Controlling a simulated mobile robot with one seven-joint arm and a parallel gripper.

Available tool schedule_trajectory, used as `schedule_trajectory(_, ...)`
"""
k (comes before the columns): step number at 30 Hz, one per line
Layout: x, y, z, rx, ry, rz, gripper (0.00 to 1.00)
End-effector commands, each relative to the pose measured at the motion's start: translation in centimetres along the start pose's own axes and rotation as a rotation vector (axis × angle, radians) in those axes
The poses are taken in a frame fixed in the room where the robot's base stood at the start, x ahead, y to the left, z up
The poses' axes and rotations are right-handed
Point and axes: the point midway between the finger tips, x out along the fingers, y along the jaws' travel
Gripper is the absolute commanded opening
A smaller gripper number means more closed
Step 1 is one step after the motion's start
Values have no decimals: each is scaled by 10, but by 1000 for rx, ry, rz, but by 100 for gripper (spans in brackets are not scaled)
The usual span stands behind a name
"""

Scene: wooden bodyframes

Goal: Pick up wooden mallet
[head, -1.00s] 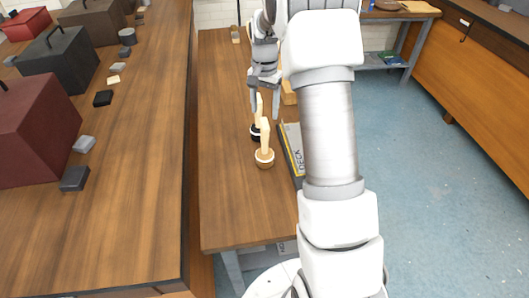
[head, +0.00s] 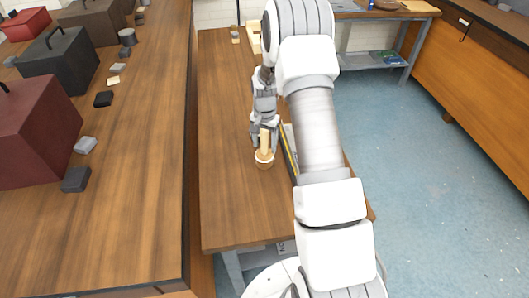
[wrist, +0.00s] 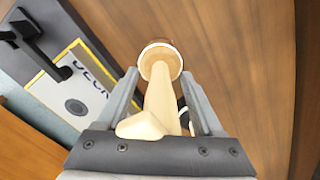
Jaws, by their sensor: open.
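A light wooden mallet (head: 264,157) stands upright on the narrow table, its round end down and its pale handle up. In the wrist view the mallet (wrist: 161,98) lies between the two fingers of my gripper (wrist: 158,82), with a gap on each side. In the head view my gripper (head: 264,142) is open, pointing down around the handle from above. A second similar piece with a dark base, seen earlier just behind, is now hidden by my gripper in the head view. A dark and white sliver shows beside the handle in the wrist view.
A flat box labelled DECK (wrist: 75,85) with a yellow edge lies close beside the mallet. A black handle-like part (wrist: 38,45) is near it. The table (head: 230,205) is clear in front and to the left. Toolboxes (head: 62,65) stand on the left bench.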

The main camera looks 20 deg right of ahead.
Motion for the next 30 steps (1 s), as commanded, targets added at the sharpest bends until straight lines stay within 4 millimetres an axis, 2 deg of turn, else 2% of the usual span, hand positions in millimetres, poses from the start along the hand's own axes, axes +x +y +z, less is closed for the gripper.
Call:
schedule_trajectory(7,2,0,0,0,2,-1,68)
schedule_trajectory(8,2,0,0,0,2,-1,65)
schedule_trajectory(18,2,0,0,0,1,-1,3)
schedule_trajectory(19,2,0,0,0,1,-1,0)
schedule_trajectory(30,1,0,-1,0,2,-1,0)
